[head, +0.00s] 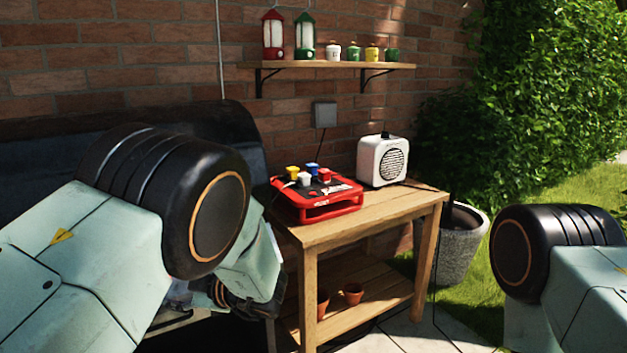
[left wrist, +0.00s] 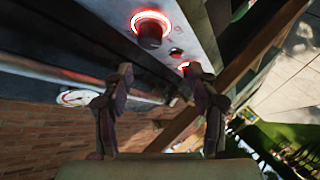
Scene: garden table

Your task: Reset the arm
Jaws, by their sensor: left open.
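My left arm (head: 80,265) reaches in from the left in the head view, bent in front of a dark covered grill (head: 225,125). Beyond the fingers is a grey panel with a red-lit knob (left wrist: 151,28) and a second red glow (left wrist: 184,66). I cannot tell how close the fingers are to the panel. My right arm (head: 560,265) shows at the right edge; its gripper is out of view.
A wooden table (head: 350,228) carries a red game-like box (head: 317,207) with coloured buttons and a white speaker (head: 382,160). Small pots (head: 353,293) stand on its lower shelf. A wall shelf (head: 330,65) holds lanterns and jars. A grey planter (head: 462,245) stands at right.

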